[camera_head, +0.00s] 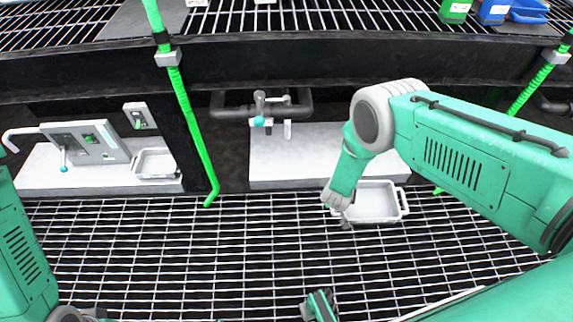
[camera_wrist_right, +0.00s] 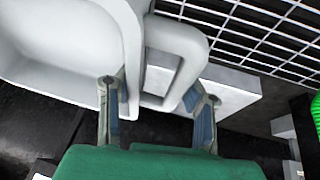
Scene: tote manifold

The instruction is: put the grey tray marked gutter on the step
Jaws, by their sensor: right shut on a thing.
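A light grey tray (camera_head: 378,218) with loop handles is at the right end of the middle white step (camera_head: 290,170) in the head view, overlapping the front edge of the step and the grating. I cannot tell its height or read any mark on it. My right gripper (camera_head: 342,218) is shut on its left handle. In the right wrist view the fingers of the right gripper (camera_wrist_right: 158,95) straddle the tray's handle (camera_wrist_right: 190,45). What seems to be my left gripper (camera_head: 320,306) is at the bottom edge, cut off; its jaws are unclear.
Another grey tray (camera_head: 155,163) stands on the left white step, beside a tilted control panel (camera_head: 88,143). A pipe with a valve (camera_head: 262,112) stands over the middle step. The grating (camera_head: 180,250) in front is mostly clear.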

